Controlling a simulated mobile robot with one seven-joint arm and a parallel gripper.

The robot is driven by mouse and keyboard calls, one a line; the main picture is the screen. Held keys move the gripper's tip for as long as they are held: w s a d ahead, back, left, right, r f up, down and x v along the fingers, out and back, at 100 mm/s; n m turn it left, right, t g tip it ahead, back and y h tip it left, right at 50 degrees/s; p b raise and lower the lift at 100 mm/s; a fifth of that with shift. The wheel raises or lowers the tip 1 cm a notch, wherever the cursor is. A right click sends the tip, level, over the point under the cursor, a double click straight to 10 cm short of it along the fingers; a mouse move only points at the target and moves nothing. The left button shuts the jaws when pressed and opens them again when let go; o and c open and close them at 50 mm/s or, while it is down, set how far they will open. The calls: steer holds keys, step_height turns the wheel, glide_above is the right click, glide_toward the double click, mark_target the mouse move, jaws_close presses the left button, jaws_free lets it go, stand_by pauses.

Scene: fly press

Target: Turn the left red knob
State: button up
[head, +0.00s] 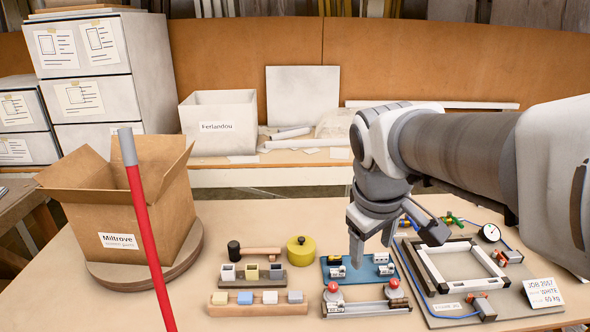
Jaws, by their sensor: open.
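Two red ball knobs stand on a dark fixture with a light bar (365,308) at the front of the table. The left red knob (333,287) is at its left end, and the right red knob (393,284) is at its right end. My gripper (371,250) points down above and behind the fixture, over a blue plate (376,259). It is open, with nothing seen between its fingers. It is apart from the left knob, which is in full view.
Left of the fixture are block racks (262,308), a hammer (262,253) and a yellow pot (301,251). A red pole (147,225) rises before an open carton (115,200). A frame assembly (455,268) with a gauge (490,232) lies right.

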steer(key=w+f+n+g+b, duration=0.15)
steer(key=w+f+n, duration=0.4)
steer(key=w, duration=0.65)
steer(key=n+g+y+b, duration=0.1)
steer(key=n+g+y, duration=0.1)
steer(key=n, duration=0.3)
glide_toward(333, 285)
steer(key=shift+t, duration=0.25)
steer(key=f+b, duration=0.1)
steer(key=f, duration=0.7)
steer(key=shift+a+f+b, duration=0.2)
steer(key=shift+f+b, duration=0.15)
steer(key=shift+b, duration=0.05)
jaws_close()
